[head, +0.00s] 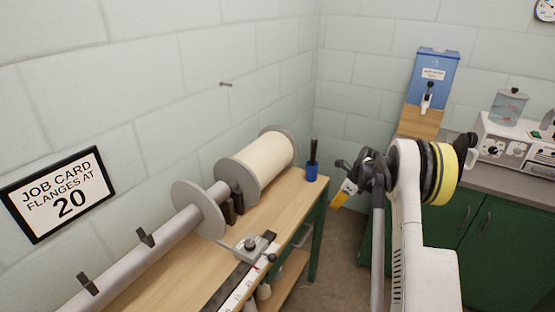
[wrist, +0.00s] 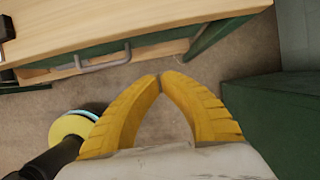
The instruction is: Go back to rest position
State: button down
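My gripper (head: 342,196) hangs in the head view at the end of my arm, in the free space right of the workbench's end and above the floor. Its yellow fingers point down and left. In the wrist view, the two yellow fingers of my gripper (wrist: 161,76) lean together and their tips meet, with nothing seen between them. The wooden workbench (head: 160,285) is to the left, apart from the gripper. On it lies a grey beam (head: 140,262) with a spool of cream thread (head: 265,163) between two grey flanges.
A blue cup (head: 312,174) with dark tools stands at the bench's far end. A measuring scale (head: 240,288) with a clamp lies along the front edge. Green cabinets (head: 500,245) stand at right under a counter with a white machine. The floor (head: 345,245) between is clear.

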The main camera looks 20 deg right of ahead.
jog(key=s+a+r+n+h, duration=0.1)
jog(key=s+a+r+n, duration=0.3)
jog(key=a+r, duration=0.3)
jog(key=s+a+r+n+t, duration=0.1)
jog(key=s+a+r+n, duration=0.35)
jog(key=r, duration=0.45)
jog(key=s+a+r+n+h, duration=0.1)
jog(key=s+a+r+n, duration=0.25)
jog(key=a+r, duration=0.4)
jog(key=s+a+n+t, duration=0.1)
jog(key=s+a+n, duration=0.4)
jog(key=s+n, duration=0.3)
jog(key=s+a+n+t, duration=0.1)
jog(key=s+a+n, duration=0.4)
jog(key=s, duration=0.9)
jog(key=n, duration=0.2)
jog(key=shift+s+r+n+t+h, duration=0.3)
jog(key=shift+r+n+h, duration=0.05)
jog(key=shift+n+h, duration=0.05)
